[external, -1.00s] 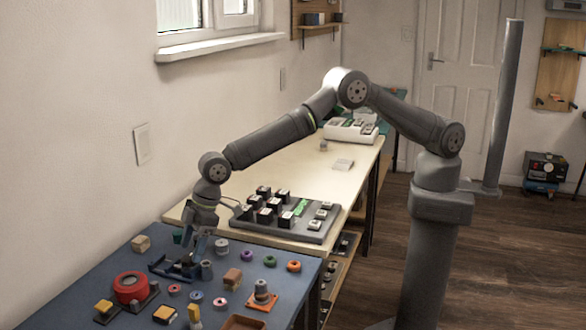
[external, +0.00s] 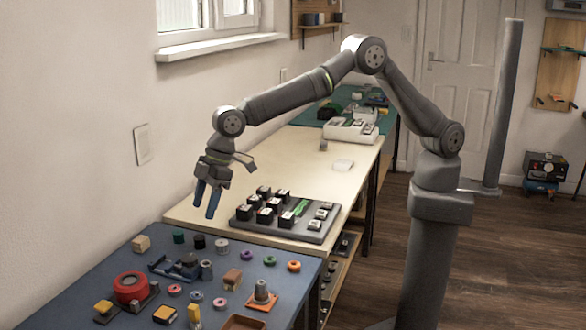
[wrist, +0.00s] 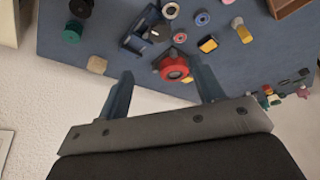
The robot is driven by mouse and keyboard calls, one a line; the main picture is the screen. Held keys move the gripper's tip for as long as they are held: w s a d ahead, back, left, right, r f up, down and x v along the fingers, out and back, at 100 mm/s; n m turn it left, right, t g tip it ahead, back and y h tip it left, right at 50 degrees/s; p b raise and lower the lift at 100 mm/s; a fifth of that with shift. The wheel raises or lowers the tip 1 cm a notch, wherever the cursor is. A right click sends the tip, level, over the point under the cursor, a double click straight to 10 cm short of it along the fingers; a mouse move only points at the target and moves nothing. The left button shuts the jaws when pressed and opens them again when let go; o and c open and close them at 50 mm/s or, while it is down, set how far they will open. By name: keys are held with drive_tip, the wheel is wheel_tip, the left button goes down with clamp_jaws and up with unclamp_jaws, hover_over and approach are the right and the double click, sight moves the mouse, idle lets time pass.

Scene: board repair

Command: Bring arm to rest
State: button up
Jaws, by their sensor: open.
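My gripper (external: 208,201) is raised above the left end of the cream table, fingers pointing down. Its two blue fingers are apart with nothing between them. In the wrist view my gripper (wrist: 160,82) also shows open and empty, with the blue work surface beyond its fingertips. The rest of my arm reaches up and back to its column at the right of the external view.
The blue table (external: 85,280) at lower left carries a red round part (external: 131,287), a dark blue holder (external: 178,268), spools and small blocks. A grey tray (external: 320,236) of black-and-white modules sits on the cream table (external: 330,170). A white wall stands close at left.

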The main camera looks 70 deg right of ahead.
sight(191, 255)
drive_tip(key=x, duration=1.3)
drive_tip(key=shift+a+f, duration=0.15)
drive_tip(key=shift+f, duration=0.1)
drive_tip(key=shift+w+f, duration=0.15)
drive_tip(key=shift+f, duration=0.05)
drive_tip(key=shift+n+g, duration=0.3)
drive_tip(key=shift+n, duration=0.4)
drive_tip(key=v, duration=1.7)
drive_tip(key=shift+w+a+f+m+h, duration=0.1)
drive_tip(key=shift+a+f+m+h, duration=0.2)
drive_tip(key=shift+a+m, duration=0.5)
drive_tip(key=shift+a+f+m+h, duration=0.25)
drive_tip(key=shift+a+f+m, duration=0.15)
drive_tip(key=shift+m, duration=0.65)
drive_tip(key=shift+a+f+m+h, duration=0.25)
drive_tip(key=shift+a+m, duration=0.35)
drive_tip(key=shift+m, duration=0.35)
